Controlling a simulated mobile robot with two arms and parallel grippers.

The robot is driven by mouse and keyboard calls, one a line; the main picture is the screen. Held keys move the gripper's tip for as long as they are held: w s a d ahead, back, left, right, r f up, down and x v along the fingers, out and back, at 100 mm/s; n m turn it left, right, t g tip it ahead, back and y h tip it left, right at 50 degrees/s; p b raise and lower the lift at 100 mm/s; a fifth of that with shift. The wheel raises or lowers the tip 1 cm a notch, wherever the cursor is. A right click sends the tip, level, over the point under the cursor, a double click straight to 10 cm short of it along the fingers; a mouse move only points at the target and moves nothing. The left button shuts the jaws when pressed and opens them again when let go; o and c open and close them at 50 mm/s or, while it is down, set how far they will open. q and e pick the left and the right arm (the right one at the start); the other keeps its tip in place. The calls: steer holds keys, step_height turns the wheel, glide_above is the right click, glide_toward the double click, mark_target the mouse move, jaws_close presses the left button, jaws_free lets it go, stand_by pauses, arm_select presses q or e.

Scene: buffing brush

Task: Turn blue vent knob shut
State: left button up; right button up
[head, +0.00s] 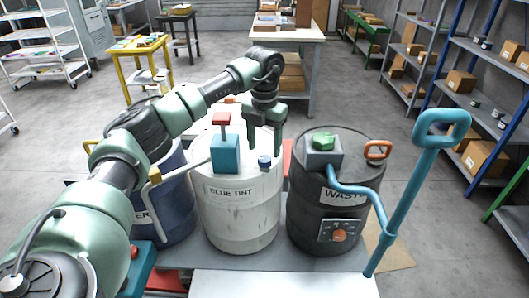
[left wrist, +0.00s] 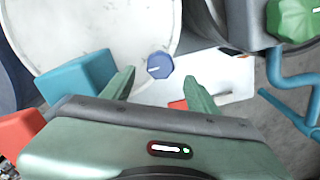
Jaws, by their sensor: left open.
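The blue vent knob (head: 264,162) sits on the top of the white drum (head: 235,215) labelled BLUE TINT, near its right front edge. It also shows in the left wrist view (left wrist: 160,66), round with a pale line on its face, just beyond and between my fingertips. My left gripper (head: 265,150) points down over the drum top, with its two green fingers apart and nothing between them. I cannot tell the exact height gap between the fingertips and the knob. My right gripper is not in view.
A teal block with a red top (head: 225,152) stands left of the knob. A black WASTE drum (head: 318,222) with a green knob (head: 323,141) stands to the right, beside a teal handle (head: 400,200). A dark blue drum (head: 172,215) is at the left, partly behind my arm.

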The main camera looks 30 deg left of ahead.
mark_target(264, 159)
arm_select(q)
step_height(264, 159, down, 4)
steer(key=shift+w+a+r, duration=0.1)
steer(key=shift+r, duration=0.05)
steer(key=shift+f+p, duration=0.25)
steer(key=shift+p, duration=0.05)
steer(key=shift+f, duration=0.1)
jaws_close()
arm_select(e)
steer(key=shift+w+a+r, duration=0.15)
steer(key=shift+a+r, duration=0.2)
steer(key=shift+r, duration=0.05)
